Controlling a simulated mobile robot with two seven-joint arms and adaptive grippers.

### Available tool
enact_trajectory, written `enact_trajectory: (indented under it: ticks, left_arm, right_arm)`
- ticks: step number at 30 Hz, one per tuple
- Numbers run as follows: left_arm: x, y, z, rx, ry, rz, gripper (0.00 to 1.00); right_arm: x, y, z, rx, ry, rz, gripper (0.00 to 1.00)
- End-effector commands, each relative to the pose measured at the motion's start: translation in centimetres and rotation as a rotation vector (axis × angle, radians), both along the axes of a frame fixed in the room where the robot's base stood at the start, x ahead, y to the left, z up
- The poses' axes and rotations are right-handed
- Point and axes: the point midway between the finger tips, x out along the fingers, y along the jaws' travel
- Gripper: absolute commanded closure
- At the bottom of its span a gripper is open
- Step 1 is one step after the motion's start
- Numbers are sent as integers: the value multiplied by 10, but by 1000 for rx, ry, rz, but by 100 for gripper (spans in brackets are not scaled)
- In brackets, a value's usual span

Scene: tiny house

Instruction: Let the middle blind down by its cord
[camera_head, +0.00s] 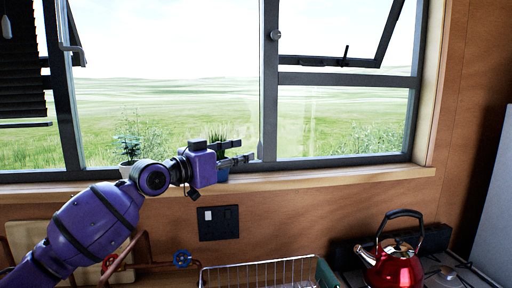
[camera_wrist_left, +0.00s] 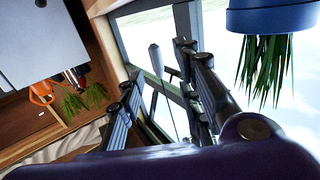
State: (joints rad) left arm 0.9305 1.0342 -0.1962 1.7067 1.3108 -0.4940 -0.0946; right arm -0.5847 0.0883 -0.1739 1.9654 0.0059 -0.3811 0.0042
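The middle blind itself is not visible; the central window pane shows bare in the head view. In the left wrist view, which looks upside down, a grey pull (camera_wrist_left: 155,58) on a thin cord hangs by the window, appearing between my fingers but beyond them. In the head view a small pale shape, probably this pull (camera_head: 259,149), shows just past my fingertips. My left gripper (camera_head: 246,150) is open and empty in front of the window, above the sill; its spread fingers also show in the left wrist view (camera_wrist_left: 158,75). My right gripper is out of view.
A blue plant pot (camera_wrist_left: 270,16) stands close beside my gripper. Another potted plant (camera_head: 129,152) stands on the sill (camera_head: 340,176). A red kettle (camera_head: 393,266) and wire rack (camera_head: 262,273) are below.

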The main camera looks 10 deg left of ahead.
Motion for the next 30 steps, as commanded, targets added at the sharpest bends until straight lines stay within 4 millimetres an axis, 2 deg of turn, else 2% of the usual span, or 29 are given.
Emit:
enact_trajectory:
  ticks: [5, 12, 18, 28, 30]
  left_arm:
    - [9, -7, 2, -3, -2, -2, 68]
    - [41, -29, 3, -3, -3, -2, 68]
    - [60, -41, 0, -1, 0, -1, 68]
    - [65, -44, 0, 0, 0, -1, 68]
    - [65, -44, 0, 0, 0, -1, 74]
  right_arm:
    - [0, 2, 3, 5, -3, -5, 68]
    - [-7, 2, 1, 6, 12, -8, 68]
    - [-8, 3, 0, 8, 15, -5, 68]
    - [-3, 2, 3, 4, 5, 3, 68]
    - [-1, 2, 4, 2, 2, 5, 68]
